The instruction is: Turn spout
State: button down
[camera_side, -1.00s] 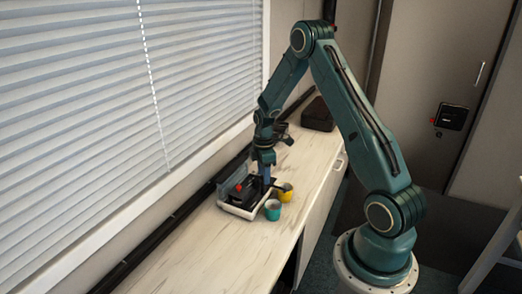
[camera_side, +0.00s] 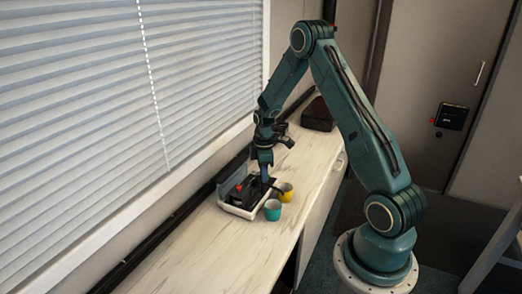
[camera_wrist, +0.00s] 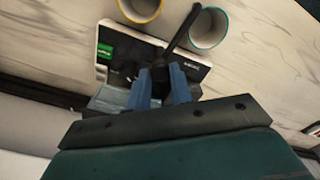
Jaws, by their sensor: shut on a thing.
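The black spout (camera_wrist: 182,32) shows in the wrist view as a thin arm rising from the small machine (camera_wrist: 196,73) and ending between two cups, closer to the teal one. My gripper (camera_wrist: 161,78) is shut on the spout's base, with a blue finger on each side. In the side view my gripper (camera_side: 265,178) points down over the machine (camera_side: 236,209), and the spout is small and partly hidden there. The yellow cup (camera_side: 287,196) and the teal cup (camera_side: 273,213) stand upright on the counter, to the machine's right.
The pale counter (camera_side: 235,255) is clear in front of the machine. A dark box (camera_side: 317,115) stands further back on it. Window blinds (camera_side: 110,90) run along the left side, with a dark rail below.

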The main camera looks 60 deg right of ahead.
jog(key=m, duration=0.5)
jog(key=shift+m, duration=0.3)
dwell(0.4)
jog(key=c, duration=1.3)
grip_release()
jog(key=shift+o, duration=0.2)
jog(key=shift+r, duration=0.15)
notch_tip(320, 180, up, 14)
